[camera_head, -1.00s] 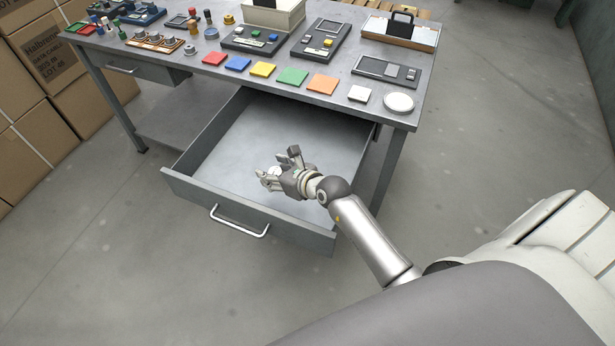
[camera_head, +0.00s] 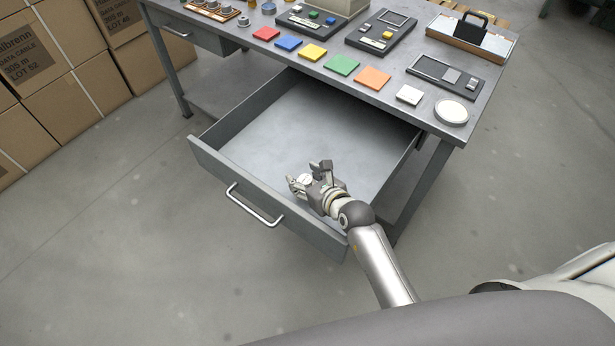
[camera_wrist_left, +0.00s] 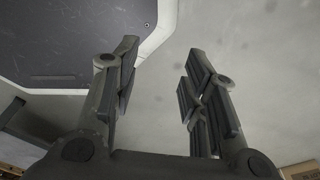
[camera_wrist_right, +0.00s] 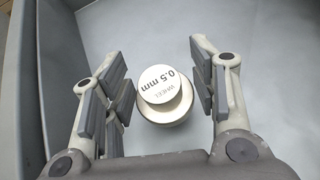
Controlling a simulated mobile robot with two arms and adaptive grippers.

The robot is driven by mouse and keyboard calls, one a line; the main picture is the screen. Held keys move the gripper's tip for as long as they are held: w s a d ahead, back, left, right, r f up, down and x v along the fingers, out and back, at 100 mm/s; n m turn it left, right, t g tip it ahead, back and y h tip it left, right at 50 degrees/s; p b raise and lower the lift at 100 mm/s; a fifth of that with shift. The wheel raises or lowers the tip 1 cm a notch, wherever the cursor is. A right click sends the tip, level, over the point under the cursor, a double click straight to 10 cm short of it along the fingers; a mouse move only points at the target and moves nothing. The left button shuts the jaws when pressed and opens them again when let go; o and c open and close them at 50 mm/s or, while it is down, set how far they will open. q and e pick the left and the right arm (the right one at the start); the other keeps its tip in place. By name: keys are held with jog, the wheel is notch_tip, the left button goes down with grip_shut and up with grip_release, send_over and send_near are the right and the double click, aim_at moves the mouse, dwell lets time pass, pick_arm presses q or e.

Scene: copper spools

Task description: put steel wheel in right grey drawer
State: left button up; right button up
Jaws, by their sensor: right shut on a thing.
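The right grey drawer (camera_head: 237,187) is pulled out under the bench, and its visible inside is bare. My right gripper (camera_head: 306,174) is over the open drawer, near its front right part. In the head view the wheel (camera_head: 304,179) is small and partly covered by the fingers. My left gripper (camera_wrist_left: 158,85) is open and empty in the left wrist view, with floor beyond it; it is outside the head view.
The bench (camera_head: 405,112) carries coloured square pads, a white round disc (camera_head: 451,111), dark trays and a box with a black handle (camera_head: 470,40). A second, shut drawer (camera_head: 195,30) is at left. Cardboard boxes (camera_head: 60,90) are stacked at far left. The floor in front is clear.

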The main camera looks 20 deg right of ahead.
jog(key=shift+d+f, duration=0.1)
jog(key=shift+f, duration=0.15)
jog(key=shift+w+d+f, duration=0.1)
jog(key=shift+f, duration=0.25)
pick_arm(q)
jog(key=shift+s+a+f, duration=0.15)
jog(key=shift+s+a, duration=0.05)
jog(key=shift+a, duration=0.35)
jog(key=shift+s+a+f, duration=0.15)
jog(key=shift+a, duration=0.4)
pick_arm(e)
jog(key=shift+f, duration=0.1)
jog(key=o, duration=0.7)
pick_arm(q)
jog(key=shift+w+d, duration=0.25)
jog(key=shift+d, duration=0.6)
pick_arm(e)
jog(key=shift+o, duration=0.7)
jog(key=shift+r, duration=0.75)
pick_arm(q)
jog(key=shift+a+r, duration=0.35)
jog(key=shift+a, duration=0.1)
pick_arm(e)
jog(key=v, duration=1.2)
